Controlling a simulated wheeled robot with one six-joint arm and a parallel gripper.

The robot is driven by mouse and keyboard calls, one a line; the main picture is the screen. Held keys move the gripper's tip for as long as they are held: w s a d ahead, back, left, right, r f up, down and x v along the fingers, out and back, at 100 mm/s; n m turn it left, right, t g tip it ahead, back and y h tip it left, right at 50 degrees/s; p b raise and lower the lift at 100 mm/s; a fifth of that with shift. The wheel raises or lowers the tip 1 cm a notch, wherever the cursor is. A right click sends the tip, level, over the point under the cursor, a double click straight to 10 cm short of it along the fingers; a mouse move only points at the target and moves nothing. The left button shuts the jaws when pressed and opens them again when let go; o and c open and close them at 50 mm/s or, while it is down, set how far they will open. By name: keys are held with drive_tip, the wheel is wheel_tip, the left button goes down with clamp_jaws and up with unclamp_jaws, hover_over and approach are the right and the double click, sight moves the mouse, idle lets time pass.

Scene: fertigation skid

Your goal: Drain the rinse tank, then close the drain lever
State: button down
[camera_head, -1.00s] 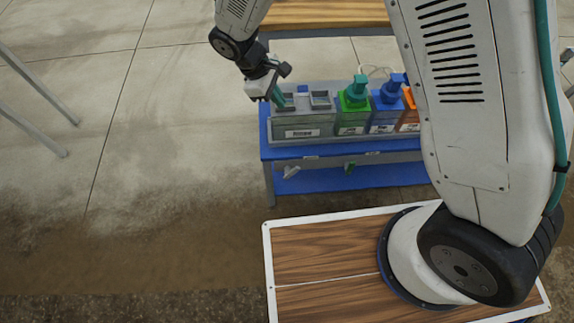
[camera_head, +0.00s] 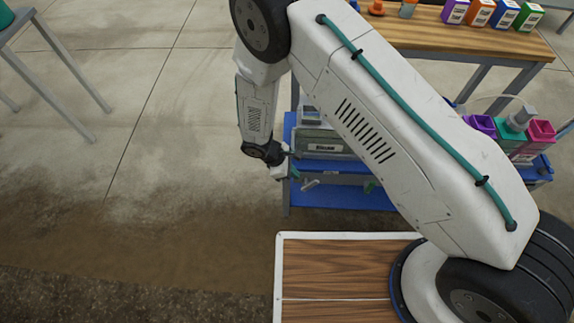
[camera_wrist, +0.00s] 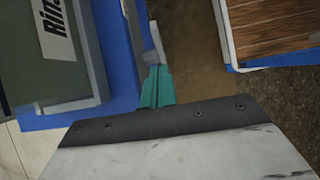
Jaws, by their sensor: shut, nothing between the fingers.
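The grey rinse tank (camera_head: 318,146), with a white label, stands on the blue stand behind my arm. In the wrist view the tank (camera_wrist: 62,85) is at the left with part of its "Rinse" label. A pale grey drain lever (camera_head: 310,184) sticks out at the stand's front, below the tank. My gripper (camera_head: 294,173) is low at the stand's left front corner, just left of the lever. In the wrist view its teal fingers (camera_wrist: 157,76) are together and empty, beside a pale grey piece that looks like the lever. Whether they touch it, I cannot tell. The tank's water level is not visible.
The blue stand (camera_head: 345,167) carries purple, teal and magenta containers (camera_head: 513,127) at right. A green lever (camera_head: 371,187) sits right of the grey one. A wooden bench (camera_head: 440,32) with coloured boxes stands behind. The floor (camera_head: 150,150) at left is clear.

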sight(311, 183)
drive_tip(key=d+f, duration=0.1)
drive_tip(key=d, duration=0.1)
drive_tip(key=d+f, duration=0.2)
drive_tip(key=shift+d+f, duration=0.2)
drive_tip(key=shift+f, duration=0.05)
drive_tip(key=shift+s, duration=0.1)
